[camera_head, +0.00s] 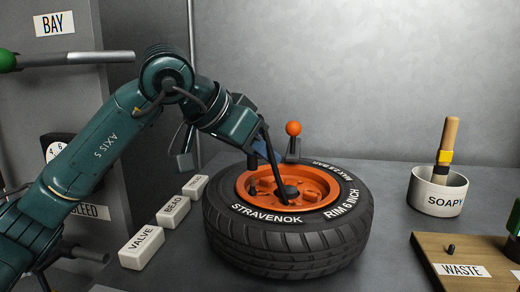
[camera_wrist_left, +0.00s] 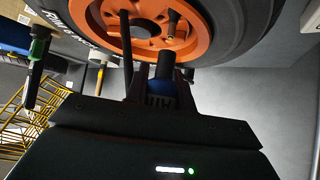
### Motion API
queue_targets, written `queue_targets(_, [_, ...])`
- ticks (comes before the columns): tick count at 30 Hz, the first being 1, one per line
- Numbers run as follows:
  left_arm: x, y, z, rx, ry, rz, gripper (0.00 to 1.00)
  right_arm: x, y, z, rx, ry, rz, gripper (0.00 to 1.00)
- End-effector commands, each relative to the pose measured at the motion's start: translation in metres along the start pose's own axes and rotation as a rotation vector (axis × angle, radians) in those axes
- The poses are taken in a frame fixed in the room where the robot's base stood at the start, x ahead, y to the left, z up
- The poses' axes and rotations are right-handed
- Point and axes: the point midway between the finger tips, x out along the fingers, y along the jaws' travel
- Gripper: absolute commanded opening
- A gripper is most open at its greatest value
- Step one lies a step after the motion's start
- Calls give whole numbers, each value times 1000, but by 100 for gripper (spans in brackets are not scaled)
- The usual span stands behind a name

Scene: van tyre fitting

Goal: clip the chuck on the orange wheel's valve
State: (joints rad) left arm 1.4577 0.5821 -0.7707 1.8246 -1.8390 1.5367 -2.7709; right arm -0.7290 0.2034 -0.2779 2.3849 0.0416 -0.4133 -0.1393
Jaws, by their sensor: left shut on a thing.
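The orange wheel (camera_head: 255,184) lies flat on the bench inside its black tyre (camera_head: 285,255), marked STRAVENOK. My left gripper (camera_head: 270,160) reaches over the rim from the upper left, fingers pointing down. It is shut on the chuck, a dark cylinder with a blue body (camera_wrist_left: 162,88) in the left wrist view. The fingers partly hide the rim. My right gripper is not in view.
White blocks marked VALVE (camera_head: 142,247), BEAD (camera_head: 173,211) and a third stand left of the tyre. An orange ball-topped lever (camera_head: 293,129) stands behind it. The SOAPY pot (camera_head: 437,198) with a brush and the WASTE board (camera_head: 440,248) are at right, with bare bench between.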

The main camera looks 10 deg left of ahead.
Motion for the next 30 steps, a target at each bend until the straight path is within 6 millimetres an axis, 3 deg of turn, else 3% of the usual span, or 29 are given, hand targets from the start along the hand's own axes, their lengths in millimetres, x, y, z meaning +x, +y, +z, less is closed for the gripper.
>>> queue_targets(30, [6, 0, 7, -1, 0, -1, 0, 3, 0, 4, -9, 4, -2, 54])
